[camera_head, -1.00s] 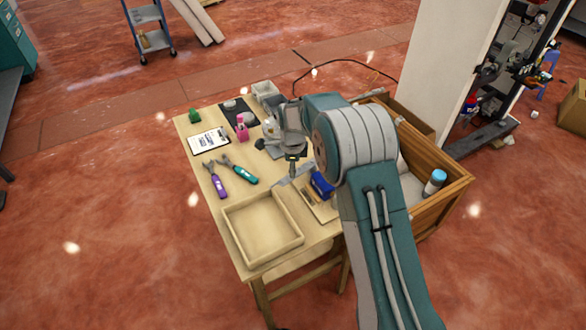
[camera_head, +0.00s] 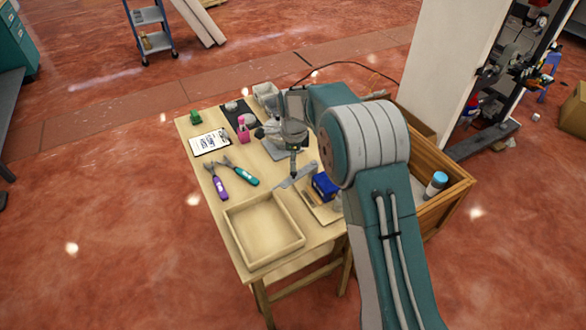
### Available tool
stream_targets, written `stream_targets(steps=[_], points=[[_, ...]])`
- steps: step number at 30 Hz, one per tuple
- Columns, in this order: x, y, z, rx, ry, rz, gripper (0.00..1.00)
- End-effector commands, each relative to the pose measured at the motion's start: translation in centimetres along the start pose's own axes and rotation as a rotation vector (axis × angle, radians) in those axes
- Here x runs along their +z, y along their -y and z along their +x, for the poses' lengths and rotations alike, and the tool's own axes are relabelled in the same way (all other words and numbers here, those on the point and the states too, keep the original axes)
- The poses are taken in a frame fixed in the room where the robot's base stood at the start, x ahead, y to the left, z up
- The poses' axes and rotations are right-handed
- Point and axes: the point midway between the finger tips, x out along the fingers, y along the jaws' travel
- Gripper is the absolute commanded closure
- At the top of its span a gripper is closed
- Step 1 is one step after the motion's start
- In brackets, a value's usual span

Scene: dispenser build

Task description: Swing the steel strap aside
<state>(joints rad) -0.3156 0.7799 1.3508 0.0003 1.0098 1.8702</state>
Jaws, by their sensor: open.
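The steel strap (camera_head: 304,172) is a thin flat grey strip. It lies at a slant on the wooden table, beside a blue dispenser-like part (camera_head: 324,186). My gripper (camera_head: 293,174) points down from the wrist, with its tip at or just above the middle of the strap. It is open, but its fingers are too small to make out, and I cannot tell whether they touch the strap. My forearm hides the table's right side and part of the board under the blue part.
An empty wooden tray (camera_head: 232,233) stands at the table's near edge. Purple-handled (camera_head: 221,188) and teal-handled (camera_head: 246,176) tools lie left of the strap. A clipboard (camera_head: 210,141), pink bottle (camera_head: 243,132) and green item (camera_head: 196,117) are farther back. A wooden crate (camera_head: 452,196) stands right.

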Motion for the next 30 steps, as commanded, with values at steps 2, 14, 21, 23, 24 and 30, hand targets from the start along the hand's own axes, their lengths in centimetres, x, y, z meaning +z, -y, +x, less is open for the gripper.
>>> stream_targets(steps=[2,14,21,23,24,30], points=[[0.1,0.0,-1.9,-0.003,0.001,0.000,0.36],[0.1,0.0,-7.0,0.003,-0.001,0.000,0.36],[0.1,0.0,-7.1,0.004,-0.002,0.000,0.36],[0.1,0.0,-7.1,0.004,-0.002,0.000,0.36],[0.1,0.0,-7.1,0.004,-0.002,0.000,0.36],[-0.1,-0.1,-7.5,-0.001,0.000,-0.010,0.36]])
